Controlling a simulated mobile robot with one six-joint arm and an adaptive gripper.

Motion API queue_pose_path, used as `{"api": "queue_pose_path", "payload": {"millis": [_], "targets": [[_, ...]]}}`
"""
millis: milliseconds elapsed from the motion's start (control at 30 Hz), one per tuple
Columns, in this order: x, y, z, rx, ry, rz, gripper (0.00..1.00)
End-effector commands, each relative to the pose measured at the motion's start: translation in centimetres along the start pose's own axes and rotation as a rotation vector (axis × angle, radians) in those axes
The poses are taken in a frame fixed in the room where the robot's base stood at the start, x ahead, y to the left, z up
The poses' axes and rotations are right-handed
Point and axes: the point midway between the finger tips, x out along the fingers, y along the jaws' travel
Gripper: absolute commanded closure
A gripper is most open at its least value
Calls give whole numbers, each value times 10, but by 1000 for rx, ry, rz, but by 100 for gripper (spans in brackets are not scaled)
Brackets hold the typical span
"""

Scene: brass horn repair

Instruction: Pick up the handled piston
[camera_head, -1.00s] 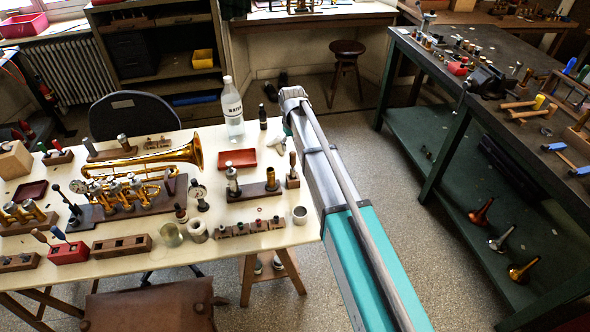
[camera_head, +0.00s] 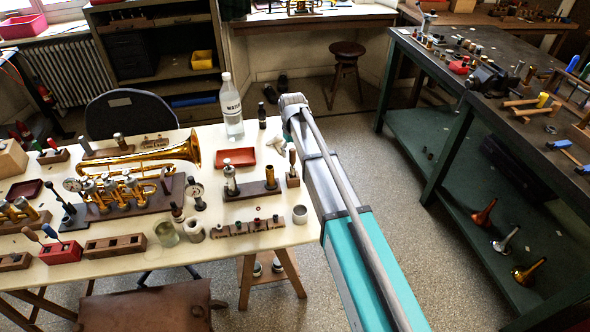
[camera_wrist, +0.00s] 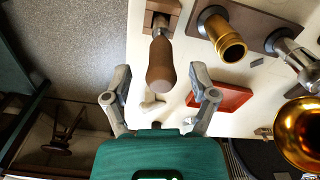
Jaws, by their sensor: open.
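A brown wooden handle on a metal shaft, which looks like the handled piston (camera_wrist: 162,62), stands in a small wooden block (camera_wrist: 167,7) in the wrist view. In the head view the handled piston (camera_head: 292,160) is upright near the table's right edge. My gripper (camera_wrist: 161,84) is open and empty, its fingers pointing toward the handle with one on each side in the picture. I cannot tell the exact distance to it. In the head view my gripper is not clearly seen.
A dark board with a brass cylinder (camera_wrist: 228,38) and a silver piece (camera_wrist: 295,55) stands close by. A red tray (camera_wrist: 225,97), a white object (camera_wrist: 152,103) and the trumpet bell (camera_wrist: 300,125) are near. Right of the table (camera_head: 300,235) is open floor.

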Motion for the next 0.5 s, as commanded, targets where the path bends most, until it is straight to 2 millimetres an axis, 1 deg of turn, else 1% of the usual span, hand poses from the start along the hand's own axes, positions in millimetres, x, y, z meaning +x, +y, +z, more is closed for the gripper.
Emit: {"api": "queue_pose_path", "payload": {"millis": [33,167,500], "targets": [[7,0,0,0,0,0,25],[11,0,0,0,0,0,25],[12,0,0,0,0,0,25]]}}
